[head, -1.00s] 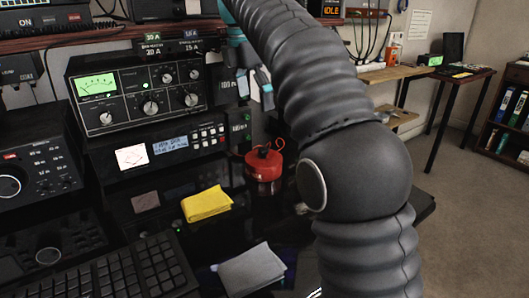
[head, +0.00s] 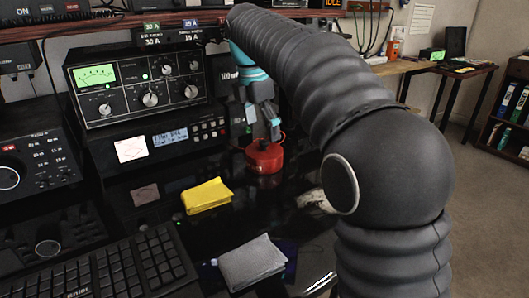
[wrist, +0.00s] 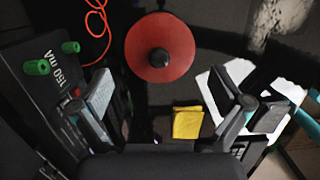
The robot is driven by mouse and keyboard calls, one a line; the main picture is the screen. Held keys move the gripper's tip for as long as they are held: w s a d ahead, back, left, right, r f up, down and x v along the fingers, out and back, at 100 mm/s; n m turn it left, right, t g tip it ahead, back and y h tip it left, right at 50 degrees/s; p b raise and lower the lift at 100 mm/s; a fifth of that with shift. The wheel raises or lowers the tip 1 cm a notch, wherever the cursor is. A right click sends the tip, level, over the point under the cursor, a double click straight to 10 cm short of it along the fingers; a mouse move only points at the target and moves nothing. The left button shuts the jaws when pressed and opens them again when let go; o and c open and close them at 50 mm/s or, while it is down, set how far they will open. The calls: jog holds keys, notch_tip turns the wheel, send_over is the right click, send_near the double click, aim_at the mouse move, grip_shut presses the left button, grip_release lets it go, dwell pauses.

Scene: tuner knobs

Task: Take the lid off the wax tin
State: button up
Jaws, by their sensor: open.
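The wax tin is round and red, and stands on the dark glossy desk in the head view (head: 264,158). In the wrist view its red lid (wrist: 146,62) is seen from above, with a black knob (wrist: 159,57) at its centre. The lid sits on the tin. My gripper (head: 262,130) hangs just above the tin in the head view and partly hides its top. In the wrist view my gripper (wrist: 161,88) is open and empty, its fingers spread to either side below the lid in the picture. I cannot tell whether a finger touches the lid.
A black box marked 150 mA (wrist: 57,85) with green posts stands close to the left finger. An orange cord (wrist: 102,30) lies beside the tin. A yellow cloth (head: 207,195), a grey cloth (head: 252,261) and a keyboard (head: 125,268) lie in front. Stacked radio equipment (head: 140,85) rises left.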

aim_at(264, 141)
jog(key=f, duration=0.4)
jog(key=shift+w+d+f+b, duration=0.1)
jog(key=shift+w+d+b, duration=0.1)
jog(key=shift+d+b, duration=0.15)
jog(key=shift+a, duration=0.1)
jog(key=c, duration=1.5)
jog(key=shift+f, duration=0.15)
jog(key=shift+c, duration=1.4)
